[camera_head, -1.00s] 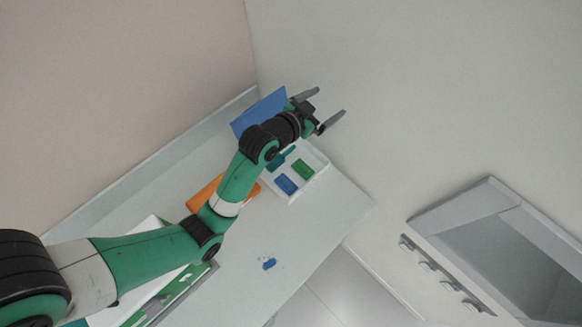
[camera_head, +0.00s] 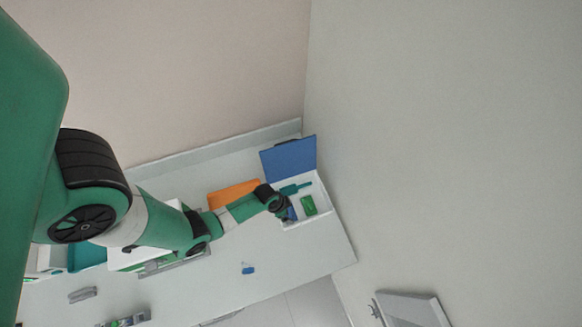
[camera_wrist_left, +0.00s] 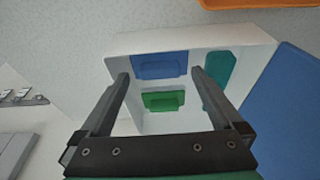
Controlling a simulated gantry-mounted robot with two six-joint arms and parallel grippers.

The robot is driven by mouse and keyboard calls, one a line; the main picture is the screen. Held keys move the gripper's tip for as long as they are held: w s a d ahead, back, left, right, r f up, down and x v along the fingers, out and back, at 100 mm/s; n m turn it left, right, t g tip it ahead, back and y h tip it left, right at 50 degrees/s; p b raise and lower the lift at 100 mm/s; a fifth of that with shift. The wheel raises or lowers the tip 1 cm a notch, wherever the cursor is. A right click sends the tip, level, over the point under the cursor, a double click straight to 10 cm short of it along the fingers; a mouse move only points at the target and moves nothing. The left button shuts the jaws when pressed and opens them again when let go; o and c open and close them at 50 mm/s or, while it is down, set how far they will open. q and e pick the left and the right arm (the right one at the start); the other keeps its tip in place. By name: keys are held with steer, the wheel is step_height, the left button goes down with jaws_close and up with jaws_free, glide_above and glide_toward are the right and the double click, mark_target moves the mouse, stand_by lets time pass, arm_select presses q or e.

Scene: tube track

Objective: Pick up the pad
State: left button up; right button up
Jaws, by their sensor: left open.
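A white open box (camera_head: 325,205) at the table's far right end holds a green pad (camera_head: 309,205), a blue pad (camera_head: 292,213) and a teal piece (camera_head: 296,188). I cannot tell which pad the task means. My left gripper (camera_wrist_left: 163,77) is open and empty, pointing into the box. In the left wrist view the blue pad (camera_wrist_left: 160,65) and the green pad (camera_wrist_left: 163,101) lie between the finger lines, with the teal piece (camera_wrist_left: 219,80) beyond the right finger. I cannot tell the fingers' height above the pads. My right gripper is out of view.
A raised blue lid (camera_head: 290,158) stands at the box's back side. An orange item (camera_head: 232,192) lies left of the box. A small blue thing (camera_head: 248,270) lies on the table's (camera_head: 300,255) front area, which is otherwise fairly clear.

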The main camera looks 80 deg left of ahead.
arm_select(q)
steer(key=shift+x, duration=0.95)
steer(key=shift+w, duration=0.1)
steer(key=c, duration=1.4)
steer(key=shift+o, duration=0.2)
steer(key=shift+r, duration=0.1)
